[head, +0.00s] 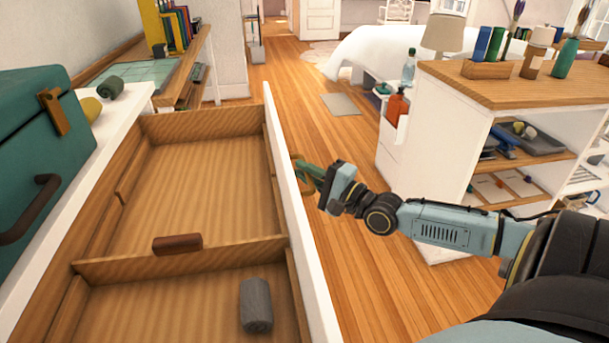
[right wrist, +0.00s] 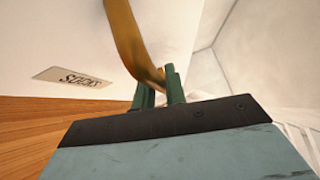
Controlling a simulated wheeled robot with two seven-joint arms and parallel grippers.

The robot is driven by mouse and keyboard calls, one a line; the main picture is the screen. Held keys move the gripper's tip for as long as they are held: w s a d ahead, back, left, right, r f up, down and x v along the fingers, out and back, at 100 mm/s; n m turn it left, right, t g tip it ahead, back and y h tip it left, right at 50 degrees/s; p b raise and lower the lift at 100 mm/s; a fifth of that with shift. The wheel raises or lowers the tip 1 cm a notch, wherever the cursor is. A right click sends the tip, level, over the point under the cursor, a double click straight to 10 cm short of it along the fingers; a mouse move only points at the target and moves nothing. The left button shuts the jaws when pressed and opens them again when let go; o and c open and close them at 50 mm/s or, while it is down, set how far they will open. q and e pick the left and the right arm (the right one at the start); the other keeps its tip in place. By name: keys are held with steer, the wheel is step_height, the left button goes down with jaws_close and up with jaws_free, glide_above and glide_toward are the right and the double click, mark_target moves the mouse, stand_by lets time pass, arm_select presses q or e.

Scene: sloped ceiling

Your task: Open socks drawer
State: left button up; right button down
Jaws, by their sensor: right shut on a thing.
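The socks drawer stands pulled far out in the head view, with its wooden interior and thin white front panel (head: 292,210) showing. In the right wrist view a small plate reading SOCKS (right wrist: 72,77) is on the white front (right wrist: 75,35). A curved brass handle (right wrist: 130,40) is on that front. My right gripper (head: 304,172) is at the outer side of the front panel. Its green fingers (right wrist: 162,84) are shut on the handle. A grey rolled item (head: 256,305) lies in the near compartment. My left gripper is out of view.
A brown block-like item (head: 178,243) is at the drawer's divider. A teal case (head: 35,150) and a dark green roll (head: 110,88) sit on the white top at left. A white shelf unit (head: 440,150) stands at right. Wooden floor (head: 335,145) is clear between.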

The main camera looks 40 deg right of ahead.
stand_by(0.3)
steer(key=c, duration=1.5)
jaws_free()
steer(key=shift+o, duration=0.2)
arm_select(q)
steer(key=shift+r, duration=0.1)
arm_select(e)
steer(key=shift+s, duration=0.1)
